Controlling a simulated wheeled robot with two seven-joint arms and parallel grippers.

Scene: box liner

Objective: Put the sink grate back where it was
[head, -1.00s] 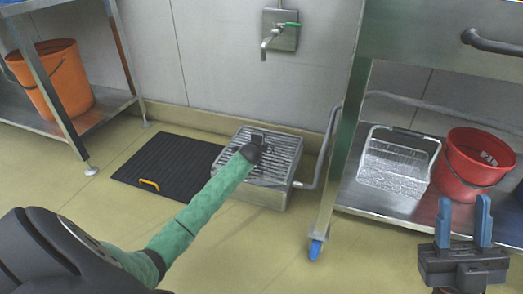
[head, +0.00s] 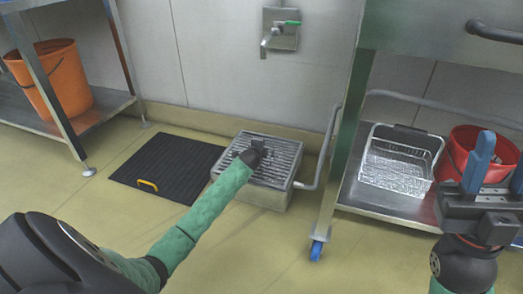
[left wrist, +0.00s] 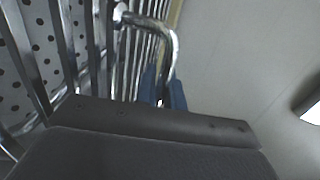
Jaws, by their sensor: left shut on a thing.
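The sink grate (head: 279,170), a rack of parallel metal bars, lies over the top of the low floor sink (head: 262,195) below the wall tap. I cannot tell if it is fully seated. My left gripper (head: 258,148) is over the grate with its fingers hidden by the wrist. In the left wrist view, the blue fingers of my left gripper (left wrist: 160,88) are shut on the grate's bent metal handle (left wrist: 150,21); a perforated sheet (left wrist: 32,70) shows behind the bars. My right gripper (head: 500,170) is open and empty in front of the red bucket.
A black mat (head: 168,168) with a yellow handle lies left of the sink. A wheeled metal cart (head: 375,203) at right carries a wire basket (head: 398,165) and a red bucket (head: 463,147). An orange bucket (head: 55,85) stands on the left shelf. Floor before the sink is clear.

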